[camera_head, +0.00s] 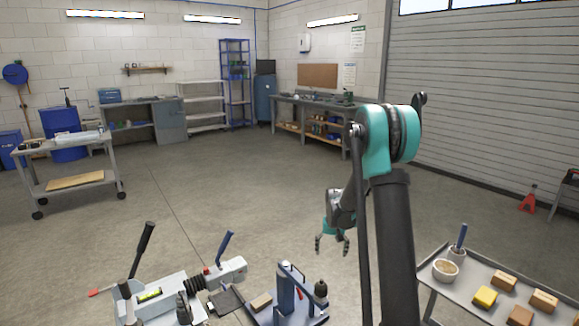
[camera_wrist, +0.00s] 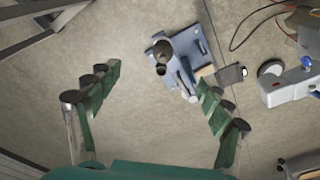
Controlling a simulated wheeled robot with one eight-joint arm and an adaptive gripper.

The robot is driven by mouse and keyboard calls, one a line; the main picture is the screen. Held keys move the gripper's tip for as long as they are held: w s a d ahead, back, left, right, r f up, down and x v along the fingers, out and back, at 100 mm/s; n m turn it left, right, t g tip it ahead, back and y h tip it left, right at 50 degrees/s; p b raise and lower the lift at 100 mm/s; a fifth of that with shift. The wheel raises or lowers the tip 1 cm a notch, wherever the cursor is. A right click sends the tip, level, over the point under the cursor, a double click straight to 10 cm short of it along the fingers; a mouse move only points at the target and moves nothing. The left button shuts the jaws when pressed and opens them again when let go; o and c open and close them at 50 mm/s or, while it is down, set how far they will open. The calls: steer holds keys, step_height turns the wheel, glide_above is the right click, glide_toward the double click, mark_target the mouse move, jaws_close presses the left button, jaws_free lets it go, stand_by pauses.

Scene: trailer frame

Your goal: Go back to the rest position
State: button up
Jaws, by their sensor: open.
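My gripper (camera_head: 332,244) hangs from my arm near the middle of the head view, pointing down. Its fingers are spread apart and nothing is between them. In the wrist view my gripper (camera_wrist: 160,105) also shows open, with bare floor and part of a blue device between and beyond the fingers. The blue device (camera_head: 290,300) with a dark knob stands at the bottom of the head view, below and left of my gripper; it also shows in the wrist view (camera_wrist: 178,62). My gripper appears apart from it.
A grey machine with levers (camera_head: 165,295) stands at lower left. A grey table (camera_head: 432,262) at lower right carries a bowl (camera_head: 445,270), a cup with a blue handle (camera_head: 457,252) and several blocks. A wheeled cart (camera_head: 75,160) stands at left.

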steer(key=s+d+r+n+t, duration=0.1)
steer(key=s+r, duration=0.4)
steer(key=s, duration=0.7)
steer(key=s+d+r+t, duration=0.1)
steer(key=s+r, duration=0.4)
steer(key=s, duration=0.6)
steer(key=s+f+t, duration=0.1)
steer(key=s+f, duration=0.1)
steer(key=s, duration=0.8)
steer(key=shift+d, duration=0.25)
steer(key=shift+f, duration=0.1)
